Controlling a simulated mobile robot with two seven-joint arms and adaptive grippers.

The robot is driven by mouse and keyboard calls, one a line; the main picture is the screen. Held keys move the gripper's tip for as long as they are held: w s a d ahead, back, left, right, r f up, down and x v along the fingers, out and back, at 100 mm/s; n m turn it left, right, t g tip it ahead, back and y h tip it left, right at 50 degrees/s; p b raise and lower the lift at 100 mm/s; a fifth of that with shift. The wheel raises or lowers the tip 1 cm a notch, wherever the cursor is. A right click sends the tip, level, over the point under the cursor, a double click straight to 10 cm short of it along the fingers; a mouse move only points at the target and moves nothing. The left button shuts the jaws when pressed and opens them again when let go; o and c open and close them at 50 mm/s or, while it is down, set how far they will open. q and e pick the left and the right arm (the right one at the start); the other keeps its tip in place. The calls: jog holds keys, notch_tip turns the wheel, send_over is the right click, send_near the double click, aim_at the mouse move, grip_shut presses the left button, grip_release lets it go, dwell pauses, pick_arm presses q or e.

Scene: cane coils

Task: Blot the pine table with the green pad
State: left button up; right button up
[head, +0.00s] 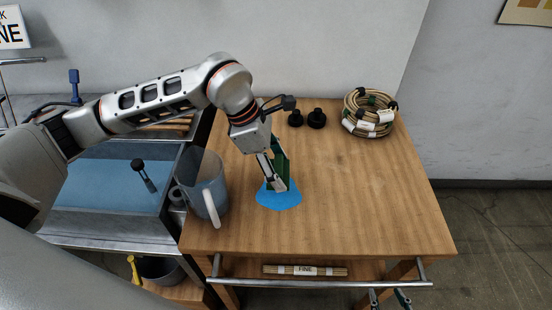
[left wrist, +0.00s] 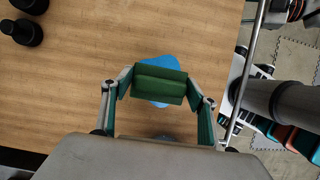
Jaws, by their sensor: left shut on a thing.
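The pine table (head: 350,215) carries a blue wet patch (head: 285,201) near its left front, and the patch also shows in the left wrist view (left wrist: 160,62). My left gripper (head: 275,184) is shut on the green pad (left wrist: 160,84), which sits between its two fingers. In the head view the pad (head: 281,160) is partly hidden by the gripper and stands over the patch. Whether it touches the tabletop is hard to tell. My right gripper (head: 388,298) shows only its fingertips at the bottom edge, apart and empty, below the table's front rail.
A grey pitcher (head: 203,183) stands close left of the patch. Two black knobs (head: 316,119) and a cane coil (head: 369,114) stand at the back. A blue-lined sink (head: 105,185) is at left. The table's right side is clear.

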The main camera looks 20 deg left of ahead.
pick_arm(q)
jog(key=shift+f+b, duration=1.55)
jog(key=shift+f, duration=1.3)
jog(key=shift+f, duration=0.35)
dwell(1.0)
jog(key=shift+r+p, duration=0.85)
jog(key=shift+r, duration=0.8)
jog(key=shift+r+p, duration=1.05)
jog(key=shift+r, duration=0.85)
